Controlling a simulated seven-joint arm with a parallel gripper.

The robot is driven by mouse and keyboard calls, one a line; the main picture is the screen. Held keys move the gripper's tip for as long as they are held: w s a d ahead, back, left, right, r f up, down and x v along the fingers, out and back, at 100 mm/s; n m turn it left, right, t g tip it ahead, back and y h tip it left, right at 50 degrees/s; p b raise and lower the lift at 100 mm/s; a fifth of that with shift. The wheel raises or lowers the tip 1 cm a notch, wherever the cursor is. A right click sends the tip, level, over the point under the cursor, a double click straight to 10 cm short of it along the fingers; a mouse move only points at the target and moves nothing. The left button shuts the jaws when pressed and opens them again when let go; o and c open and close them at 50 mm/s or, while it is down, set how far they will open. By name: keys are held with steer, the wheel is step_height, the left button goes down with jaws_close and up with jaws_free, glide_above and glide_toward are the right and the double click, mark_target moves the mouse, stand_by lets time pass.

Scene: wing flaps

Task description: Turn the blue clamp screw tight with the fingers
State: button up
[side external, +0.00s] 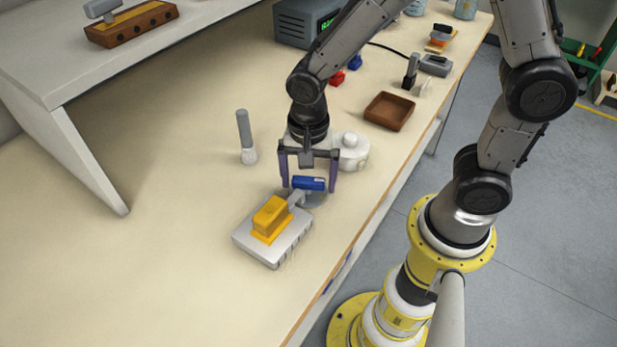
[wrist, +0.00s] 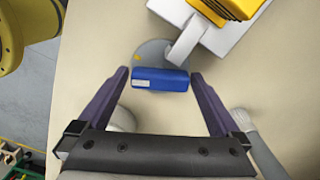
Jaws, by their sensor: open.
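The blue clamp screw (side external: 308,183) is a short blue bar at the end of a grey arm, beside a grey block with a yellow top (side external: 270,218) on the bench. In the wrist view the blue clamp screw (wrist: 160,79) lies crosswise above a round grey disc (wrist: 152,53) and carries a pale label. My gripper (side external: 310,187) is open over it, with its purple fingers apart. In the wrist view my gripper (wrist: 160,75) has one finger near each end of the blue bar, with small gaps visible. The bar's underside is hidden.
A white round-topped object (side external: 351,150) stands close behind my gripper. An upright grey-handled tool (side external: 246,138) stands to the left. A brown tray (side external: 389,111) lies farther back near the bench edge. The bench at front left is clear.

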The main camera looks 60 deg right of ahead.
mark_target(309, 178)
steer(key=shift+f, duration=0.1)
steer(key=c, duration=1.1)
steer(key=m, duration=0.4)
steer(key=shift+m, duration=0.3)
steer(key=shift+c, duration=0.2)
steer(key=o, duration=1.1)
steer(key=shift+o, duration=0.2)
steer(key=shift+r, duration=4.05)
